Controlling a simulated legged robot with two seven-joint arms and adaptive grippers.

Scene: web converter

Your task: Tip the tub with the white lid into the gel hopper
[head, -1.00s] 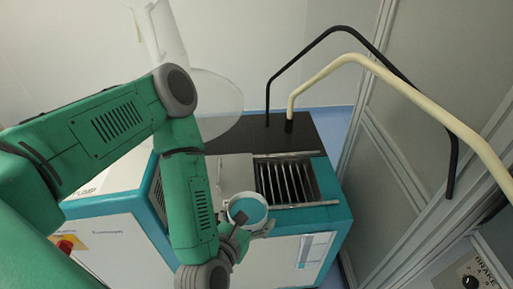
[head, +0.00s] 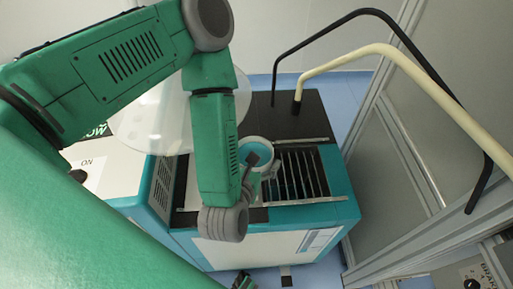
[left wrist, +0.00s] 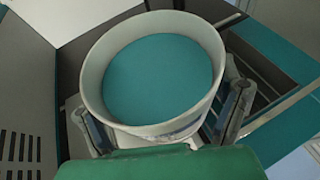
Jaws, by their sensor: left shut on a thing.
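My left gripper (head: 255,168) is shut on a round tub (head: 263,144), holding it by its sides above the machine. In the left wrist view the gripper's fingers (left wrist: 163,118) flank the tub, which has a pale wall and rim (left wrist: 93,75) around a flat teal surface (left wrist: 160,68). I see no white lid clearly. In the head view the tub is at the left edge of the dark slatted opening (head: 305,175) in the machine top. A large translucent cone (head: 150,125) stands behind my arm; I cannot tell which is the gel hopper.
The white and teal machine (head: 290,245) fills the middle. A black bent rail (head: 335,22) and a cream one (head: 350,55) rise behind and right of it. Grey framed panels (head: 430,130) stand at the right. Blue floor shows around the machine.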

